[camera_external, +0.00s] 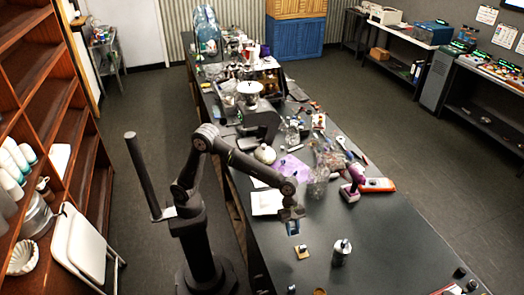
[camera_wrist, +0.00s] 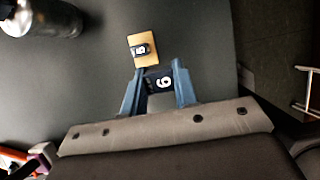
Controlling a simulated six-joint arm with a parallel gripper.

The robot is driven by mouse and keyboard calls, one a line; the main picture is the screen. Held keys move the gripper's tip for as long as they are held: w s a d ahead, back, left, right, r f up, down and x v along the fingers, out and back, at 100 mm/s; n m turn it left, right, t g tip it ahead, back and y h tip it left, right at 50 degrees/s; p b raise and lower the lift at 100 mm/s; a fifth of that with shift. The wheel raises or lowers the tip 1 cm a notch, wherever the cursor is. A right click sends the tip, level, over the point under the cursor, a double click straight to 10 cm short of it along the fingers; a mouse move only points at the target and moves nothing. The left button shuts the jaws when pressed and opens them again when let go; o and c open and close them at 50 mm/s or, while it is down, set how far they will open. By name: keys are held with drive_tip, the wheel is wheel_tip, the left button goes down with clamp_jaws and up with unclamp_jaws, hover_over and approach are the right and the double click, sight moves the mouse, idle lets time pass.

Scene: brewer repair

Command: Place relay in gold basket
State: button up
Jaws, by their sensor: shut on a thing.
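My gripper (camera_wrist: 158,68) has blue fingers shut on a small black block with a white number (camera_wrist: 158,81), seemingly the relay. In the external view my gripper (camera_external: 292,227) hangs over the dark bench, and the held block cannot be made out. Just past the fingertips in the wrist view lies a tan square plate (camera_wrist: 142,46) with a second dark numbered piece on it. That plate also shows in the external view (camera_external: 302,253). A small gold round thing (camera_external: 319,292) is cut off by the bottom edge; I cannot tell whether it is the gold basket.
A metal bottle (camera_external: 341,254) stands right of the plate and also shows in the wrist view (camera_wrist: 38,14). The bench at right front is mostly clear.

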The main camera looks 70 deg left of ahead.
drive_tip(key=w+d, duration=0.2)
drive_tip(key=d, duration=2.4)
drive_tip(key=shift+a+f, duration=0.15)
drive_tip(key=shift+f, duration=3.9)
drive_tip(key=o, duration=1)
wheel_tip(320, 180, up, 7)
